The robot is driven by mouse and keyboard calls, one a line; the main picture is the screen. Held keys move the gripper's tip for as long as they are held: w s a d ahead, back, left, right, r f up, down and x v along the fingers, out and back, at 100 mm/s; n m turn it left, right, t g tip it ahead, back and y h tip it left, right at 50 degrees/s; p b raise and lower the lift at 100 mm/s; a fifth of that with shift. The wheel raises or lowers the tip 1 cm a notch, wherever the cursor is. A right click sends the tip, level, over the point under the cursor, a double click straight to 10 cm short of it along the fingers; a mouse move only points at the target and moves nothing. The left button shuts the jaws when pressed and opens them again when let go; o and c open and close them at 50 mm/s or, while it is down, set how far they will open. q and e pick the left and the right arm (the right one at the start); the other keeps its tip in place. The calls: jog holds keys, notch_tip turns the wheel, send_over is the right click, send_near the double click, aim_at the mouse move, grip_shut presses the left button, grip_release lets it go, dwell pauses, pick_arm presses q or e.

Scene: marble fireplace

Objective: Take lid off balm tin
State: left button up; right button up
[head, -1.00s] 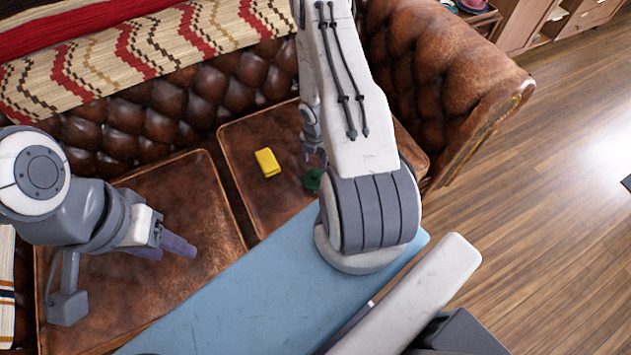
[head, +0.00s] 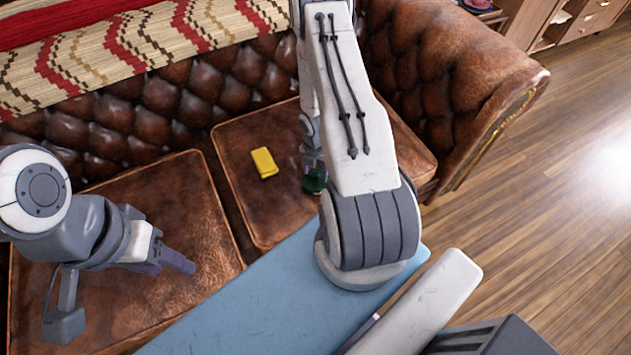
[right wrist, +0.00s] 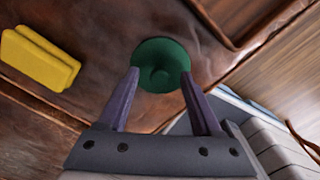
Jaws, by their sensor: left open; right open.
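A green round balm tin (head: 314,181) sits on the right seat cushion of the brown leather sofa, close to its front edge. In the right wrist view the tin (right wrist: 161,62) shows from above as a green disc with a small raised centre. My right gripper (right wrist: 158,84) is open, with one purple finger at each side of the tin's near part; I cannot tell whether they touch it. In the head view my right arm partly hides that gripper. My left gripper (head: 172,262) is open and empty over the left cushion.
A yellow block-like object (head: 264,163) lies on the same cushion, left of the tin; the wrist view shows it too (right wrist: 40,58). A blue surface (head: 255,305) lies in front of the sofa. A patterned blanket (head: 120,50) covers the backrest.

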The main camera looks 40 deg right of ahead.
jog(key=shift+r, duration=0.1)
grip_shut()
